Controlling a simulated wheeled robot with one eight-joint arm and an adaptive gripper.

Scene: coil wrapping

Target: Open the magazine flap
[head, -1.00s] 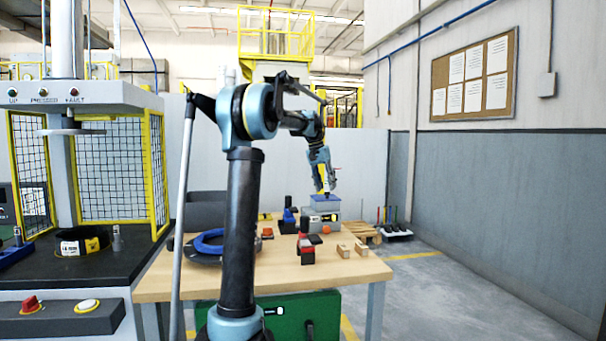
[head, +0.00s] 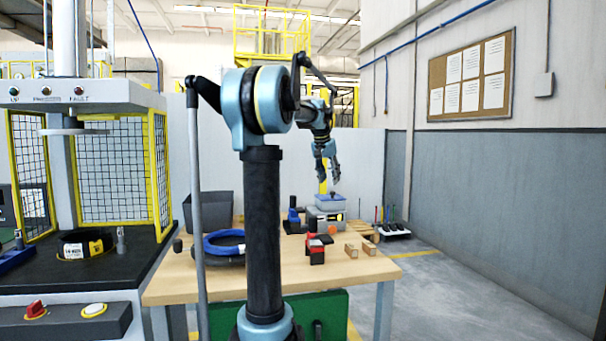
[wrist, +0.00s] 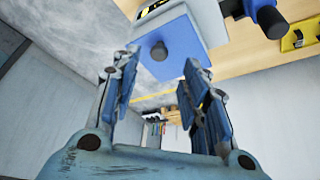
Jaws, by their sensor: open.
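The magazine is a grey box (head: 328,224) with a blue flap (head: 330,202) on top, at the back right of the wooden table. In the wrist view the flap (wrist: 183,50) shows as a blue plate with a dark round knob (wrist: 159,51). The flap looks lowered onto the box. My gripper (head: 328,181) hangs above the magazine, pointing down. In the wrist view its two fingers (wrist: 155,75) are spread apart with nothing between them. The knob lies beyond the fingertips, apart from them.
On the table (head: 205,288) are a blue ring (head: 224,242), a red and black block (head: 318,248), small wooden blocks (head: 352,250) and a dark bin (head: 212,212). A press with a yellow mesh guard (head: 110,175) stands left. The floor right of the table is largely clear.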

